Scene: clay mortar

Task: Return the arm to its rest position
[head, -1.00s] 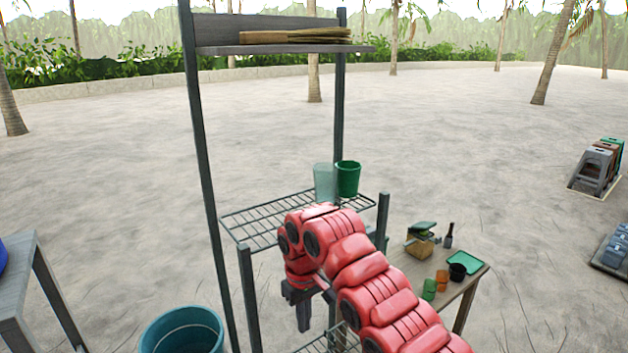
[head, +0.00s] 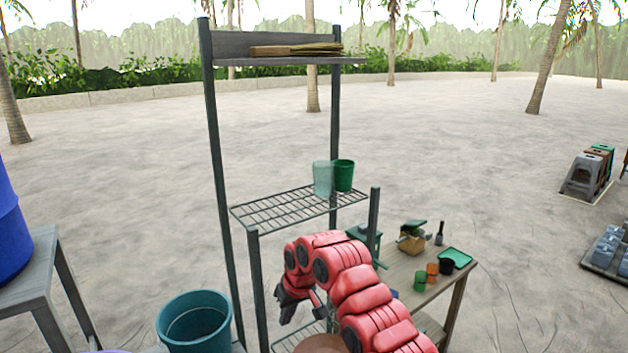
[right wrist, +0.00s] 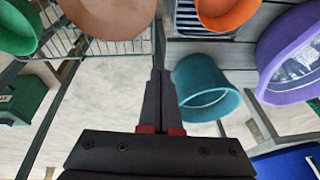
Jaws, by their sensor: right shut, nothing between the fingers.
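My right arm is red and bent, and comes in from the lower right of the head view. Its dark gripper (head: 286,312) hangs from the wrist, in front of the metal rack (head: 205,120). In the right wrist view the two fingers of the right gripper (right wrist: 160,75) are together with nothing between them. A brown round vessel (right wrist: 108,18) lies beyond the fingertips, and a teal bucket (right wrist: 205,85) shows to their right. My left arm and gripper are not in view.
A clear cup (head: 322,180) and a green cup (head: 344,175) stand on the rack's wire shelf. The teal bucket (head: 194,325) stands left of the arm. A wooden table (head: 452,290) with small items is at right. Open sand lies behind.

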